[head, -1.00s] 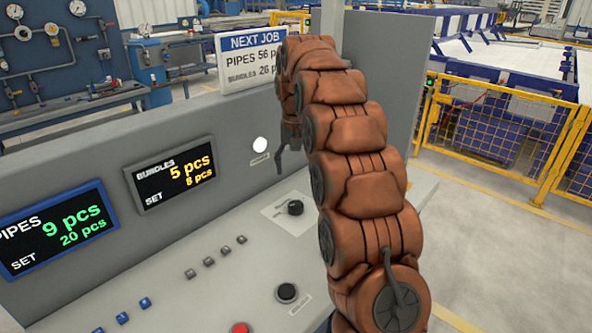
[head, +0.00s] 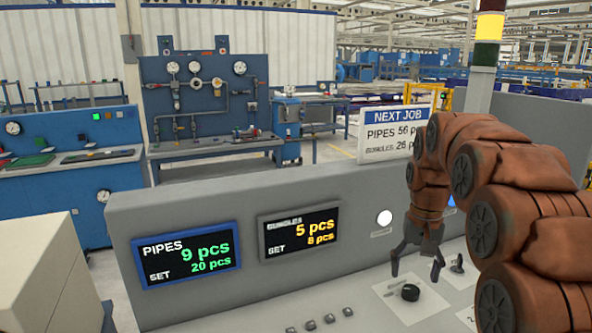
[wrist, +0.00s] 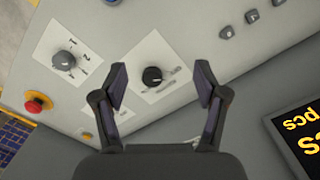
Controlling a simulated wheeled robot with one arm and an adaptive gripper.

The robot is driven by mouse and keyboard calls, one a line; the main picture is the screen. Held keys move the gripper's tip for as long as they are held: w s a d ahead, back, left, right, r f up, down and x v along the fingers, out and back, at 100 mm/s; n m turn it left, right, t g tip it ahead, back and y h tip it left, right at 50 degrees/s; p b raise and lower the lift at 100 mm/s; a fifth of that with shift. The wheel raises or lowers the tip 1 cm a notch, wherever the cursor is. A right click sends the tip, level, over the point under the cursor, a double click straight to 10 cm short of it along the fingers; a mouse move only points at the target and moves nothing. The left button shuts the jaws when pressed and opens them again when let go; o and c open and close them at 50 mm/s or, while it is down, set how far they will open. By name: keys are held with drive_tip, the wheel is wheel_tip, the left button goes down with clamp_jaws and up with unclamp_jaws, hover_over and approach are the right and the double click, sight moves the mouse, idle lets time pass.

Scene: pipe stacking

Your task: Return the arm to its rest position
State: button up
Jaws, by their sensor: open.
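My arm (head: 527,232) is brown and segmented. It rises at the right of the head view, bends over and hangs down above the control panel. My gripper (head: 417,268) is open and empty, pointing down over the panel. In the wrist view the two fingertips of my gripper (wrist: 163,82) stand wide apart. A black rotary knob (wrist: 152,76) shows between them; it also shows in the head view (head: 410,292), just below the fingers. I see no contact, but the exact gap is unclear.
The console holds a PIPES display (head: 187,256), a BUNDLES display (head: 300,231) and small buttons (head: 329,318). A NEXT JOB sign (head: 393,133) stands behind it. The wrist view shows a second knob (wrist: 64,60) and a red button (wrist: 38,102). Open space lies above the console.

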drive_tip(key=s+a+f+n, duration=0.1)
drive_tip(key=s+a+f, duration=0.2)
drive_tip(key=s, duration=1.3)
drive_tip(key=s+a+f+n+g+p, duration=0.1)
drive_tip(key=s+a+f, duration=0.3)
drive_tip(key=s, duration=1.3)
drive_tip(key=shift+s+f+n, duration=0.15)
drive_tip(key=shift+f+n, duration=0.2)
drive_tip(key=shift+n, duration=0.25)
drive_tip(key=shift+a, duration=0.1)
